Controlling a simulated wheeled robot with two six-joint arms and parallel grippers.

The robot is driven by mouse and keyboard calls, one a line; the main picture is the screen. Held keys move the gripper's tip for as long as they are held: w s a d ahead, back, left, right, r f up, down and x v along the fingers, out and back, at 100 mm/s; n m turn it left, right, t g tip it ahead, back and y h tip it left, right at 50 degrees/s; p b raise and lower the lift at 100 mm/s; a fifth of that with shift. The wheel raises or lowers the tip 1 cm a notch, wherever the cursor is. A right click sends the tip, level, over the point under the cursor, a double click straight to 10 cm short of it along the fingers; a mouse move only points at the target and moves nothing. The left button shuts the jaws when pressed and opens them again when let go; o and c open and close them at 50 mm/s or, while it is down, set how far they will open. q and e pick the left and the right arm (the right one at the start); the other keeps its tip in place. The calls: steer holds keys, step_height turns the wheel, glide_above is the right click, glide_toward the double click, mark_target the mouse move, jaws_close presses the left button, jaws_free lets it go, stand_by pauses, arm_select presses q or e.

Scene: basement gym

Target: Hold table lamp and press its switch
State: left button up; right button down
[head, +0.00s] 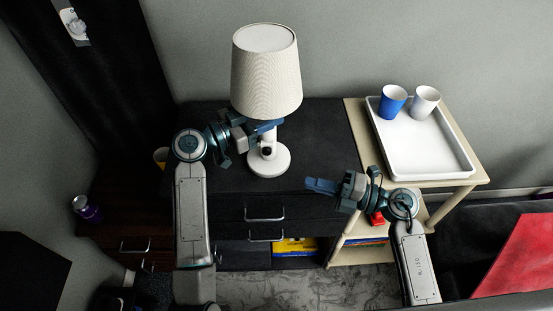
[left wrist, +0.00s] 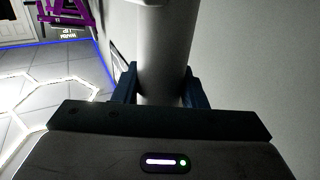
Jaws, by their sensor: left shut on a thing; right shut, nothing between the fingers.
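The white table lamp (head: 266,75) stands upright on the black cabinet, with its shade above and its round base (head: 270,165) on the top. My left gripper (head: 264,126) is shut on the lamp's stem just below the shade. In the left wrist view the pale stem (left wrist: 162,45) runs between its two blue fingers (left wrist: 160,84). A small dark part (head: 266,152), perhaps the switch, shows low on the stem. My right gripper (head: 318,185) is shut and empty, to the right of the lamp base and apart from it, near the cabinet's front edge. Its fingers point left.
The black cabinet (head: 325,140) has clear top space right of the lamp. A cream trolley (head: 356,125) beside it carries a white tray (head: 425,155) with a blue cup (head: 391,101) and a white cup (head: 425,101). A purple can (head: 86,207) stands at left.

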mark_target(267, 152)
stand_by(0.3)
steer(key=x, duration=0.3)
steer(key=w+x, duration=0.1)
steer(key=x, duration=0.3)
steer(key=w+d+x, duration=0.1)
steer(key=x, duration=0.2)
steer(key=shift+w+a, duration=0.3)
steer(key=shift+a, duration=0.1)
steer(key=shift+w+d, duration=0.1)
steer(key=shift+w, duration=0.6)
steer(key=shift+w, duration=0.1)
